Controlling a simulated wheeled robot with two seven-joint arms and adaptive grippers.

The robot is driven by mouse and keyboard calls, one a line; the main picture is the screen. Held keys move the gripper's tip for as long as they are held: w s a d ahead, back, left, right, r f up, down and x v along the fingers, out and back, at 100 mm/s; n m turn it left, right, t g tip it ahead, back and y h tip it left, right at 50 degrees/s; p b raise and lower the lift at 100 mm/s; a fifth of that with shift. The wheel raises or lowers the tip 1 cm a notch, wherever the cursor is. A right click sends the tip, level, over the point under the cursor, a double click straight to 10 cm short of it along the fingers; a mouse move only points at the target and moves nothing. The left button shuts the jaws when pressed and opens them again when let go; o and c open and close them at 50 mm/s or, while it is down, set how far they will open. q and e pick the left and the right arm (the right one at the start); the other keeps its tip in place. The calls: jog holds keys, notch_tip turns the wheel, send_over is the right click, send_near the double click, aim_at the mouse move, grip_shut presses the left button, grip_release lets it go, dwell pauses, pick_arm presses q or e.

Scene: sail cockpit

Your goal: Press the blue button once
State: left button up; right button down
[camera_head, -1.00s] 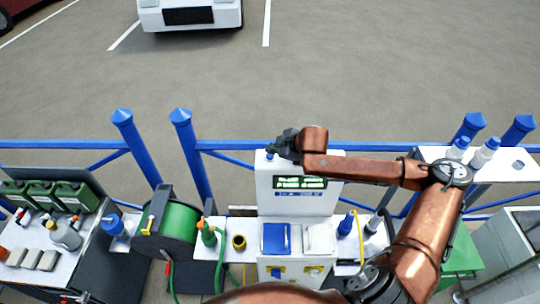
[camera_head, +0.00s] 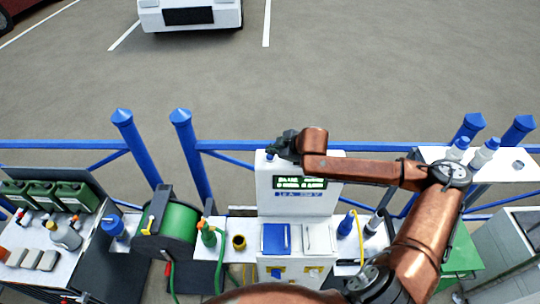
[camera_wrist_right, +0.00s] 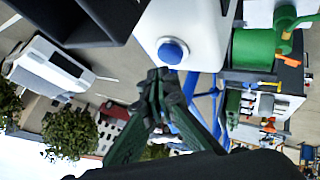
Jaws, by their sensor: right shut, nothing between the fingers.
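The blue button (camera_wrist_right: 172,51) is a round dome on the white top of the machine, in the upper middle of the right wrist view. In the head view the button (camera_head: 270,155) shows as a small blue spot at the top left of the white machine (camera_head: 264,187). My right gripper (camera_wrist_right: 160,76) is shut and empty, with its fingertips close beside the button. I cannot tell whether they touch it. In the head view my right gripper (camera_head: 274,148) is partly dark against the ground, above the machine's top left. My left gripper does not show.
The machine has a lit screen (camera_head: 300,183) and a blue flap (camera_head: 276,238) beside a white one (camera_head: 318,238). A green hose reel (camera_head: 180,222) stands to the left. A blue railing (camera_head: 240,146) runs behind. White bottles with blue caps (camera_head: 484,152) stand at the right.

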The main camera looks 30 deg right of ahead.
aim_at(271, 156)
jog(key=shift+f, duration=0.25)
jog(key=shift+f, duration=0.6)
dwell(0.7)
jog(key=shift+r, duration=0.1)
jog(key=shift+r+p, duration=0.9)
jog(key=shift+p, duration=0.25)
jog(key=shift+r, duration=0.1)
notch_tip(271, 156, up, 5)
jog(key=p, duration=0.5)
dwell(0.6)
